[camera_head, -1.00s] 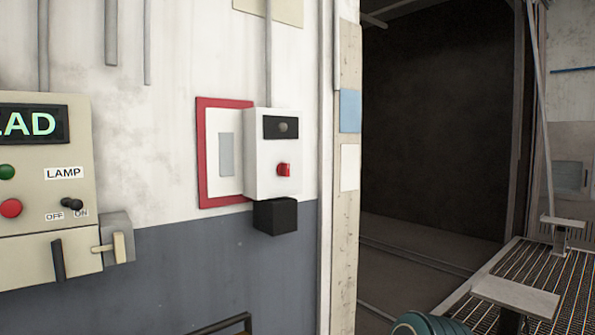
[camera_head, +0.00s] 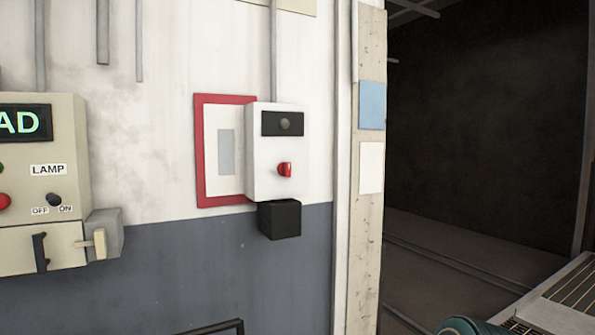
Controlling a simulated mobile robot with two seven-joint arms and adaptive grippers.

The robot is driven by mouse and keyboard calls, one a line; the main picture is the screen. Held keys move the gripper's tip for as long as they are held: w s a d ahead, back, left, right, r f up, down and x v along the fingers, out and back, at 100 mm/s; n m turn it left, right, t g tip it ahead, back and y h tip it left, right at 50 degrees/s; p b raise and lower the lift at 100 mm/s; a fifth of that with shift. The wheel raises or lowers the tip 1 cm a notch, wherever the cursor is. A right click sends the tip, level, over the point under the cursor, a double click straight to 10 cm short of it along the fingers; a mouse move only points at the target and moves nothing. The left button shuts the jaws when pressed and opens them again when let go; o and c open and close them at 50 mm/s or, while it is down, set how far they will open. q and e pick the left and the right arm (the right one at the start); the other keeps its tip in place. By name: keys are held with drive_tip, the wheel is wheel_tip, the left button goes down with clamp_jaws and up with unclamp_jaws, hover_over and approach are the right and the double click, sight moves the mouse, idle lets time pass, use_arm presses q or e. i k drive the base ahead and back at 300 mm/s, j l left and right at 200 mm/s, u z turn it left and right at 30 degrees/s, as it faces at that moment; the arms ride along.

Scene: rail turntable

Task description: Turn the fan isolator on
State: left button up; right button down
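A white wall box (camera_head: 277,153) carries a red knob (camera_head: 285,170) on its front face and a dark panel with a round grey spot above it. I take this box for the fan isolator, but I can read no label on it. The knob's exact setting is too small to tell. A black block (camera_head: 280,219) sits directly under the box. Neither of my grippers is in view, and nothing touches the box or knob.
Left of the box is a red-framed panel (camera_head: 199,150). A beige control panel (camera_head: 40,240) with LAMP OFF/ON switch and a side lever (camera_head: 97,243) is at far left. A dark bar (camera_head: 213,327) shows at the bottom. A dark opening (camera_head: 480,130) lies right of the wall edge.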

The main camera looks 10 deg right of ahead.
sight(284, 169)
drive_tip(key=l+u, duration=0.35)
drive_tip(key=l, duration=1.6)
drive_tip(key=i+l, duration=0.15)
drive_tip(key=l, duration=0.15)
drive_tip(key=i+l+u, duration=0.15)
drive_tip(key=i+l, duration=0.2)
drive_tip(key=l, duration=0.3)
drive_tip(key=u, duration=0.05)
